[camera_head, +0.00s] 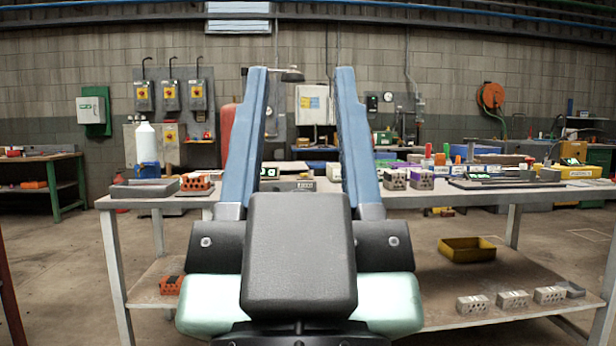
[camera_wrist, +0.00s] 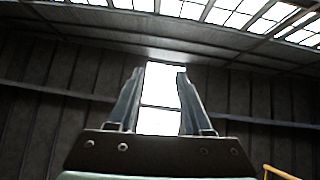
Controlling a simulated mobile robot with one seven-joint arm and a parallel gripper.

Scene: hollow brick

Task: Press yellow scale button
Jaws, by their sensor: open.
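My gripper (camera_head: 302,72) points up in front of the workbench in the head view, its two long blue fingers spread wide with nothing between them. It also shows open and empty in the wrist view (camera_wrist: 160,74), facing the roof and a bright window. Between the fingers in the head view, a small dark display with green characters (camera_head: 270,172) stands on the bench, partly hidden by the left finger; it looks like the scale's readout. I cannot make out a yellow button on it. My gripper is not touching anything.
The workbench (camera_head: 458,197) spans the view. On it are a white bottle (camera_head: 146,144), an orange brick (camera_head: 196,182), grey bricks (camera_head: 395,179) and several tools. A yellow tray (camera_head: 467,249) and more bricks (camera_head: 512,299) lie on the lower shelf.

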